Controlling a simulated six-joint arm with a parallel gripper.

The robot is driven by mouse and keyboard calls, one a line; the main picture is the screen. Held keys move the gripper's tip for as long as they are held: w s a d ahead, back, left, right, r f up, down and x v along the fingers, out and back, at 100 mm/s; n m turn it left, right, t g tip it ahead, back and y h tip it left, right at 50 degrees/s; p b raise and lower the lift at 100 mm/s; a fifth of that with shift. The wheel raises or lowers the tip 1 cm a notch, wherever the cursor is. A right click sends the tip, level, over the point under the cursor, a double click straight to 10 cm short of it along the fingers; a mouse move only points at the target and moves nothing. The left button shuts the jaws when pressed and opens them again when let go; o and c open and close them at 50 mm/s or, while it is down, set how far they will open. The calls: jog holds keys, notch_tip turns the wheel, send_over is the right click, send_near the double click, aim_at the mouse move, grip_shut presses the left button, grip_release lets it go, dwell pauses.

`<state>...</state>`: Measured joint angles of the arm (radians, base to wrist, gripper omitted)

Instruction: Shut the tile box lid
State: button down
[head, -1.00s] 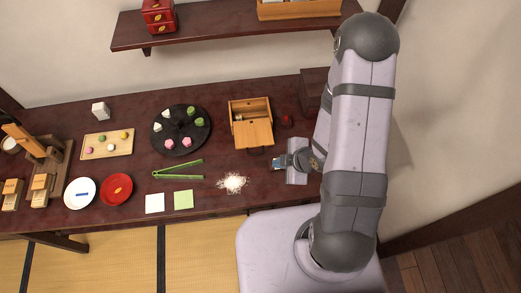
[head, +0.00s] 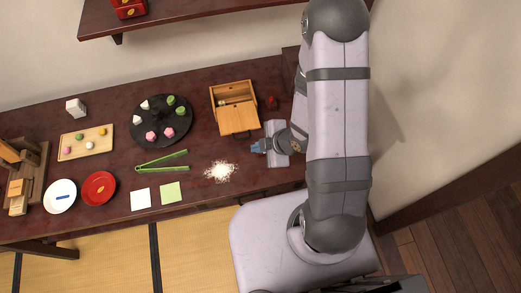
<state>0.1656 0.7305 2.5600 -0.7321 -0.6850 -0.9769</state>
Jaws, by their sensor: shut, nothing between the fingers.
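The wooden tile box (head: 216,98) stands at the back right of the dark table in the head view. Its far part is open and shows a shadowed inside with a small pale thing in it. The lid (head: 239,121), a plain orange-brown panel, lies over the near part, with a dark edge or handle at its front. My gripper (head: 256,147) is just in front and right of the box, close to the lid's near edge. It looks apart from the lid, though contact is hard to judge. Its fingers are shut and hold nothing.
A dark round plate (head: 146,130) with sweets is left of the box. A shelf (head: 180,17) hangs behind.

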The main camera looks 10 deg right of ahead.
aim_at(238, 118)
jog(key=b+x, duration=0.2)
jog(key=x, duration=0.4)
jog(key=shift+a+f+b, duration=0.1)
jog(key=shift+f+b, duration=0.05)
jog(key=shift+b, duration=0.15)
jog(key=shift+w+p, duration=0.65)
jog(key=shift+w, duration=0.4)
jog(key=shift+w+f+p, duration=0.15)
jog(key=shift+w, duration=0.3)
jog(key=shift+w+f+p, duration=0.15)
jog(key=shift+w+f, duration=0.05)
jog(key=shift+w, duration=0.25)
jog(key=w+p, duration=0.3)
jog(key=w, duration=0.8)
jog(key=shift+s, duration=0.2)
